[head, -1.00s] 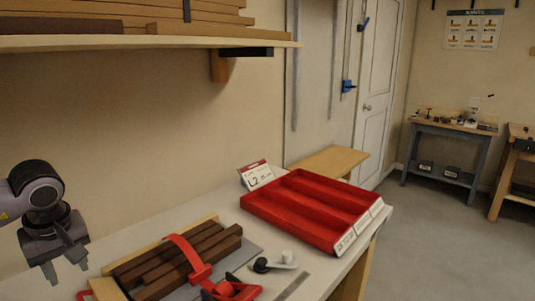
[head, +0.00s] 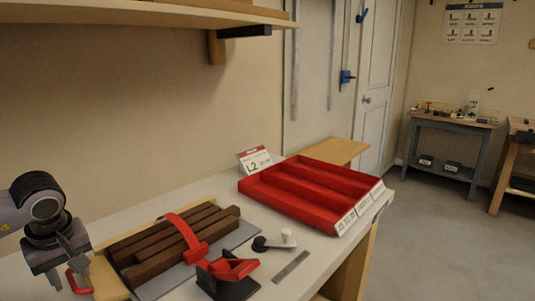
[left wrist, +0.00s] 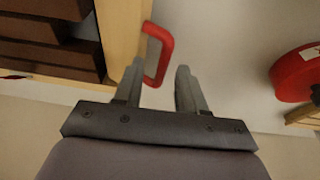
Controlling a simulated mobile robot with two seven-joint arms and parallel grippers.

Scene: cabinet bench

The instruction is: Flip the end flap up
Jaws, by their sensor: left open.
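A light wood end piece (head: 106,278) with a red loop handle (head: 78,283) sits at the left end of the dark wood strips (head: 172,248); I take it to be the end flap. It looks low, but its exact angle is unclear. My left gripper (head: 68,266) is open at the handle. In the left wrist view the red loop (left wrist: 165,58) shows between the open fingers (left wrist: 160,68), nearer the left finger. The pale wood (left wrist: 120,40) lies just left of it. I cannot tell whether a finger touches the loop. My right gripper is out of view.
A red divided tray (head: 310,192) stands behind. A shelf (head: 140,12) hangs above.

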